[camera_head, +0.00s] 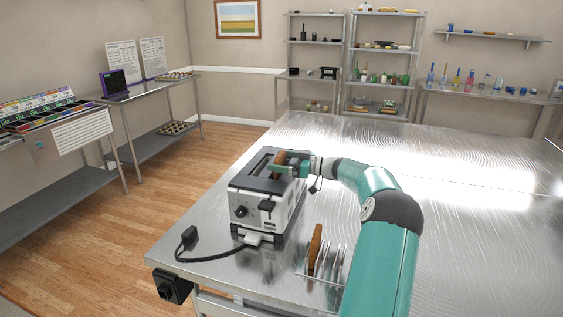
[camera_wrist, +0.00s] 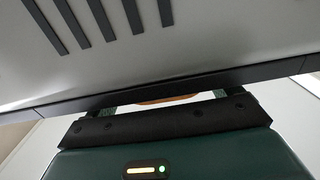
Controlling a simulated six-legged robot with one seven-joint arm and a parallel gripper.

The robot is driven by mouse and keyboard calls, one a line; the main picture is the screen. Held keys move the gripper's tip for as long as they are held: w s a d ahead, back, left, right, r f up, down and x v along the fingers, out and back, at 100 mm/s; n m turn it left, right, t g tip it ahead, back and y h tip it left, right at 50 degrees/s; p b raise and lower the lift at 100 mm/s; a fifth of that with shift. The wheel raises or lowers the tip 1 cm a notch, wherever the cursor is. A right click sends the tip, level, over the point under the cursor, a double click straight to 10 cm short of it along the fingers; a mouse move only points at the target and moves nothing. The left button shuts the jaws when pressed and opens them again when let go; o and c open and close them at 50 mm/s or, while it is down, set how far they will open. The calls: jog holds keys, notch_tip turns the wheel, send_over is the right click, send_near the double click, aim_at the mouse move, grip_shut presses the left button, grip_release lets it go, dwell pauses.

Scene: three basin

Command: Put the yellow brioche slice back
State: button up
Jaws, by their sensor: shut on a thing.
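A brown-orange bread slice (camera_head: 278,158) stands upright at the slot of the white and black toaster (camera_head: 245,207). Its lower part is hidden, so I cannot tell how deep it sits. My gripper (camera_head: 285,168) is shut on this slice over the toaster top. In the wrist view, a thin brown edge of the slice (camera_wrist: 168,100) shows between my fingers, close to the toaster's wall (camera_wrist: 200,55). Another brown slice (camera_head: 315,248) stands upright in a metal rack (camera_head: 330,274) on the table, in front of the toaster. Neither slice looks clearly yellow.
The steel table (camera_head: 470,230) is clear to the right of my arm. A black plug and cord (camera_head: 188,236) lie at the toaster's front left, near the table edge. Side tables and shelves (camera_head: 378,75) stand along the walls, away from my gripper.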

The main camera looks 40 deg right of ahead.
jog(key=o, duration=0.8)
jog(key=shift+c, duration=0.2)
jog(key=shift+f, duration=0.1)
